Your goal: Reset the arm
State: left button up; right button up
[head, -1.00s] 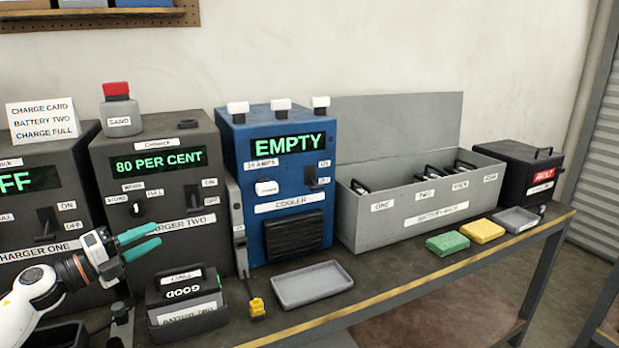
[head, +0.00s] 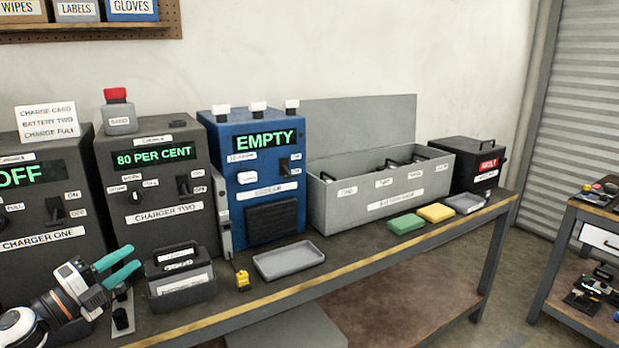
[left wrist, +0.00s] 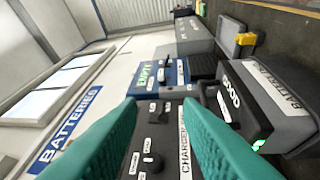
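My left gripper (head: 122,267) is at the lower left in the head view, in front of the chargers. Its two teal fingers are apart with nothing between them. They also show in the left wrist view (left wrist: 160,140), pointing towards the charger two panel. Charger two (head: 155,190) reads 80 PER CENT and stands behind and to the right of the gripper. A dark battery (head: 180,275) with a handle sits on the bench just right of the fingers, apart from them; its GOOD label is readable in the wrist view (left wrist: 250,100). My right gripper is not in view.
Charger one (head: 45,205) stands at the far left. The blue cooler (head: 258,170) reads EMPTY. A grey tray (head: 289,259), an open grey battery case (head: 385,190), green (head: 406,224) and yellow (head: 436,213) sponges and a black box (head: 468,165) line the bench (head: 345,265).

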pick_arm(q)
jog(key=s+d+f+n+g+y, duration=0.1)
jog(key=s+d+f+n+y, duration=0.4)
jog(key=f+n, duration=0.4)
jog(key=s+d+f+n+g+y, duration=0.1)
jog(key=s+d+f+n+y, duration=0.1)
jog(key=s+f+n+y, duration=0.6)
jog(key=s+d+f+n+g+h, duration=0.1)
jog(key=s+d+f+n+g, duration=0.4)
jog(key=s, duration=0.7)
jog(key=s+d+f+n+g+h, duration=0.2)
jog(key=s+d+f+g, duration=0.3)
jog(key=s, duration=0.6)
notch_tip(320, 180, down, 23)
jog(key=g+p, duration=0.2)
jog(key=p, duration=0.2)
jog(key=s+a+f+g+p, duration=0.1)
jog(key=s+a+f+p, duration=0.2)
jog(key=s+f, duration=1)
jog(key=s, duration=0.4)
jog(key=shift+s+a+m+g+y, duration=0.15)
jog(key=shift+a+m+g+y, duration=0.15)
jog(key=shift+a+y, duration=0.1)
